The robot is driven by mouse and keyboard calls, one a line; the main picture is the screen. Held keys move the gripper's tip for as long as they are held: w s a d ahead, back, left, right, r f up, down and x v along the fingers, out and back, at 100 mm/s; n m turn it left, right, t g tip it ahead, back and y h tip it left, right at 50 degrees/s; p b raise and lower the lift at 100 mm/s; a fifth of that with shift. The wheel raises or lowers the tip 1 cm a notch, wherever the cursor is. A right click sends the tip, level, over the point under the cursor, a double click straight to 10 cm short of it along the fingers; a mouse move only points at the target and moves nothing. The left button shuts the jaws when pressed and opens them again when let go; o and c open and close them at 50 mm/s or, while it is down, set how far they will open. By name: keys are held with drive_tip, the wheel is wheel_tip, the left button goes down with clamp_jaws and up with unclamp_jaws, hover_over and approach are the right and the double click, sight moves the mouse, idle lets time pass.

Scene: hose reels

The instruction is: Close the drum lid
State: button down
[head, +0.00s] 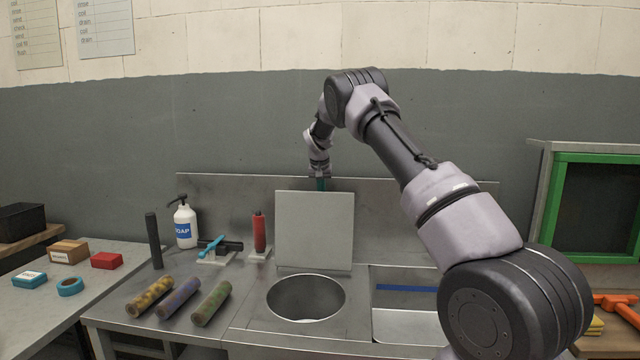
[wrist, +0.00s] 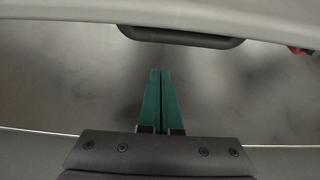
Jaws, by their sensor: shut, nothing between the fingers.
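The drum lid (head: 314,228) is a pale grey square panel standing upright at the back edge of the round drum opening (head: 306,298), so the drum is open. My gripper (head: 320,184) points down at the lid's top edge, and its lower part is hidden behind the lid. In the wrist view my gripper (wrist: 161,74) shows two green fingers pressed together with nothing between them. The lid (wrist: 230,14) fills the top of that view, with a dark handle (wrist: 180,36) just beyond the fingertips. I cannot tell whether the fingers touch the lid.
Left of the drum stand a red bottle (head: 259,232), a soap bottle (head: 185,224) and a dark upright cylinder (head: 154,240). Several patterned rolls (head: 180,298) lie on the counter. A sink (head: 405,322) is at the right. A metal backsplash (head: 385,205) rises behind the lid.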

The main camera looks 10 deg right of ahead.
sight(320, 194)
drive_tip(key=shift+s+a+r, duration=0.1)
drive_tip(key=shift+s+a, duration=0.05)
drive_tip(key=shift+s, duration=0.45)
drive_tip(key=shift+s+a+r, duration=0.15)
drive_tip(key=shift+s+a, duration=0.05)
drive_tip(key=shift+s, duration=0.35)
drive_tip(key=shift+s+a+r, duration=0.1)
drive_tip(key=shift+s+a, duration=0.05)
drive_tip(key=shift+s, duration=0.45)
drive_tip(key=shift+s+a, duration=0.1)
